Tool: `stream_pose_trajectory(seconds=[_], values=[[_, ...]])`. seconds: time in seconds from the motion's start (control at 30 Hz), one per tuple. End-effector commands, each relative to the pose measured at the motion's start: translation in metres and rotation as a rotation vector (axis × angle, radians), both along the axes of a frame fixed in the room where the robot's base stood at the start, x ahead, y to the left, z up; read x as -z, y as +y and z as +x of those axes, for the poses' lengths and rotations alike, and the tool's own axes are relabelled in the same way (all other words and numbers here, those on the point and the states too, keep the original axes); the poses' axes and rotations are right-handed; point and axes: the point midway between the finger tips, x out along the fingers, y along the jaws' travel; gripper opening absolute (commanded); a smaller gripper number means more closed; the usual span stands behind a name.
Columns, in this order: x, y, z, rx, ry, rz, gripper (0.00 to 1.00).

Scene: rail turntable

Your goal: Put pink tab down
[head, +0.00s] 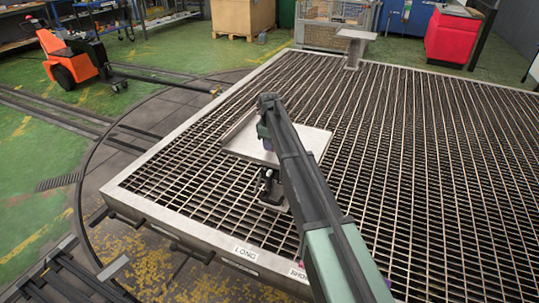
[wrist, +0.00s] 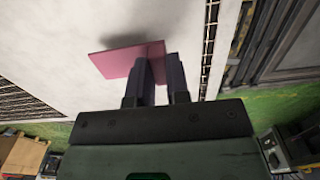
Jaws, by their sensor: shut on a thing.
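In the head view a pale metal tray (head: 314,140) with a raised left rim stands on the grated deck (head: 430,150). My arm reaches over it and hides its middle; the tab does not show there.
A small dark fixture (head: 268,188) stands in front of the tray. A plate on a post (head: 355,35) stands at the deck's back edge. Labels, one reading LONG (head: 245,252), mark the front edge. An orange vehicle (head: 70,55) is far left. The deck's right side is clear.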

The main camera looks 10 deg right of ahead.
Motion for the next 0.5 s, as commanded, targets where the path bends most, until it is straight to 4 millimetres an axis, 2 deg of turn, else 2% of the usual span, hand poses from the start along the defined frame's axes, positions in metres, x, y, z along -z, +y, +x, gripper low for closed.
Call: stream_pose_trajectory(seconds=[0.03,0.27,0.4,0.43,0.5], values=[[0.0183,0.0001,0.0000,0.000,0.000,0.000,0.00],[0.0130,0.0000,0.0000,0.000,0.000,0.000,0.00],[0.0178,0.0000,0.0000,0.000,0.000,0.000,0.00],[0.0176,0.0000,0.0000,0.000,0.000,0.000,0.17],[0.0163,0.0001,0.0000,0.000,0.000,0.000,0.28]])
